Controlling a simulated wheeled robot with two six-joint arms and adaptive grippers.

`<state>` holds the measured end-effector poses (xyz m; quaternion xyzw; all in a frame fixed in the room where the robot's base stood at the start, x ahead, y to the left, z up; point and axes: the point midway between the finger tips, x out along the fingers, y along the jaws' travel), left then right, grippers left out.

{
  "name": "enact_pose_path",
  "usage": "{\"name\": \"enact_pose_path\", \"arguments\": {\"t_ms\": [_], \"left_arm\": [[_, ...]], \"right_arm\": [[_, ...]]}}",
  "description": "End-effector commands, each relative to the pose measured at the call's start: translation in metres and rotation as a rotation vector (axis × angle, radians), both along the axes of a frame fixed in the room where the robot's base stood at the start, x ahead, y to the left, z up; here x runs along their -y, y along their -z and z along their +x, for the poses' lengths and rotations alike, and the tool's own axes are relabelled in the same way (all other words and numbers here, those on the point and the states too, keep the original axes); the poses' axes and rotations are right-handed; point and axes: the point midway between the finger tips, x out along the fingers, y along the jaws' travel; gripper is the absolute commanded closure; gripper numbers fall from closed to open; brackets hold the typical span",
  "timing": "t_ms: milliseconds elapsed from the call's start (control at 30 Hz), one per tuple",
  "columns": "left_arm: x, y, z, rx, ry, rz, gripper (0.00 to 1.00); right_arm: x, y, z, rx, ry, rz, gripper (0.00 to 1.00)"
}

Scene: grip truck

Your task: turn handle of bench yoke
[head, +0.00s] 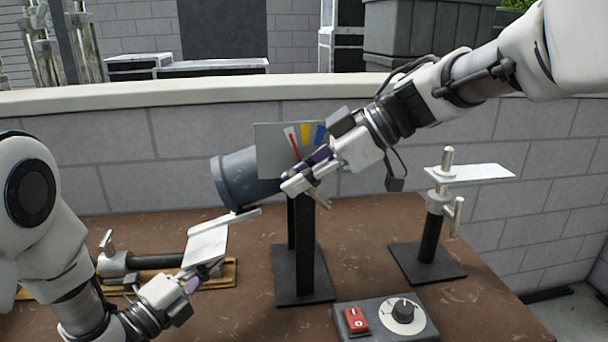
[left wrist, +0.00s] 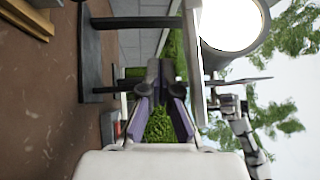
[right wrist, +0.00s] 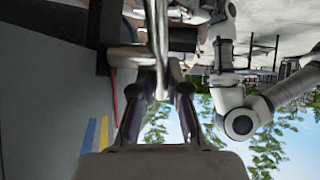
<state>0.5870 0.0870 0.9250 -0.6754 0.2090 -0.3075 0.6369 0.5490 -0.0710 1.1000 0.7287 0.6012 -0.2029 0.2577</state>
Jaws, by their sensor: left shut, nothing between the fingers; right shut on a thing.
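The bench yoke stands on a black post (head: 304,250) with a grey gauge plate (head: 272,140), a red needle and coloured marks. A blue-grey cylinder (head: 240,178) sits tilted behind the plate. My right gripper (head: 290,184) is in front of the plate, shut on a metal handle (right wrist: 157,30), whose end shows below the fingers in the head view (head: 322,201). The fingers hide part of the handle. My left gripper (head: 212,268) is shut and empty, low at the left, close to a pale flat plate (head: 205,246); I cannot tell whether they touch.
A control box (head: 372,333) with a red switch (head: 356,320) and a black dial (head: 403,311) lies at the front. A clamp stand (head: 430,238) with a white plate (head: 480,173) is at the right. A wooden board (head: 229,272) lies at the left. A low wall bounds the brown bench.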

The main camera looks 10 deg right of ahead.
Motion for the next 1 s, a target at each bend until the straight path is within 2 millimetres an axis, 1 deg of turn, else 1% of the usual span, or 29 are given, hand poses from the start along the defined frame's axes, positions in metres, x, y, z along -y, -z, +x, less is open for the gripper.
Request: {"name": "enact_pose_path", "arguments": {"t_ms": [200,500,700,1000], "left_arm": [[0.000,0.000,0.000,0.001,0.000,-0.001,1.00],[0.000,0.000,0.000,0.001,0.000,-0.001,1.00],[0.000,0.000,0.000,0.001,0.000,-0.001,1.00],[0.000,0.000,0.000,0.001,0.000,-0.001,1.00]], "right_arm": [[-0.005,0.005,0.000,0.001,-0.002,-0.210,1.00],[-0.008,0.011,0.000,-0.002,-0.002,-0.457,1.00],[-0.009,0.014,0.000,-0.002,-0.001,-0.567,1.00],[-0.009,0.015,-0.001,-0.005,0.000,-0.634,1.00]]}}
